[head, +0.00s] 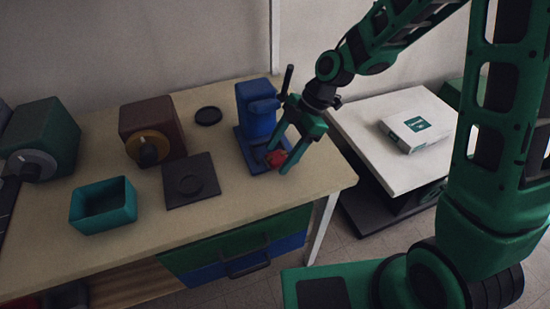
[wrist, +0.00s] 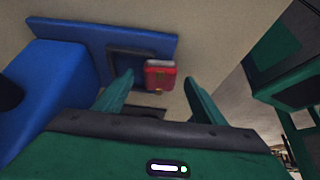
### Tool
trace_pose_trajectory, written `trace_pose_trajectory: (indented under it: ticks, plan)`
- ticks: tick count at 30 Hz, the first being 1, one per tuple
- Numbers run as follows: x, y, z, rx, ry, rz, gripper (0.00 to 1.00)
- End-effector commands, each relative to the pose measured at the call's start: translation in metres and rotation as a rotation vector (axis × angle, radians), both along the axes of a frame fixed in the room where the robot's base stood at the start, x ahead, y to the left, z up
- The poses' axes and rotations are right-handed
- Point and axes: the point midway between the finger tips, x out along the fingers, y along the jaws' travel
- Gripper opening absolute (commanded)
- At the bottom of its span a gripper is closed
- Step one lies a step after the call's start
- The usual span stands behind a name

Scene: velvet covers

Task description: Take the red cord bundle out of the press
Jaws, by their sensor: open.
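The blue press (head: 257,113) stands near the right end of the table, with a black lever at its right. The red cord bundle (head: 277,158) sits on the front part of the press's base, partly covered by my gripper in the head view. In the wrist view the red bundle (wrist: 160,75) shows at the edge of a dark plate on the blue base (wrist: 80,38). My gripper (head: 275,161) is open, with its fingers on either side of the bundle in the head view. In the wrist view the bundle lies beyond and between the fingertips (wrist: 158,80). I cannot tell whether they touch it.
A teal open bin (head: 103,222), a dark square plate (head: 190,184), a black round lid (head: 208,115) and a brown box with a dial (head: 150,128) stand to the left. A white table (head: 375,160) with a white box (head: 417,130) is at the right.

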Motion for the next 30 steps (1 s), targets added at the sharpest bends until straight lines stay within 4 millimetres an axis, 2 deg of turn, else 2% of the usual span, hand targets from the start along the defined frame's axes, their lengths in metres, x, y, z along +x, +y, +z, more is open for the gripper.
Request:
trace_pose_trajectory:
  ticks: [6, 7, 12, 14, 15, 23, 30]
  plan:
    - [0.0, 0.001, -0.001, 0.0, -0.001, 0.0, 0.64]
    - [0.0, 0.001, -0.001, 0.0, -0.001, 0.0, 0.62]
    - [0.0, 0.001, -0.001, 0.0, -0.001, 0.0, 0.21]
    - [0.0, 0.001, -0.001, 0.0, -0.001, 0.0, 0.2]
    - [0.0, 0.001, -0.001, 0.0, -0.001, 0.0, 0.17]
    - [0.0, 0.001, 0.001, 0.0, -0.001, 0.0, 0.17]
    - [0.001, 0.001, 0.021, 0.001, -0.005, 0.001, 0.17]
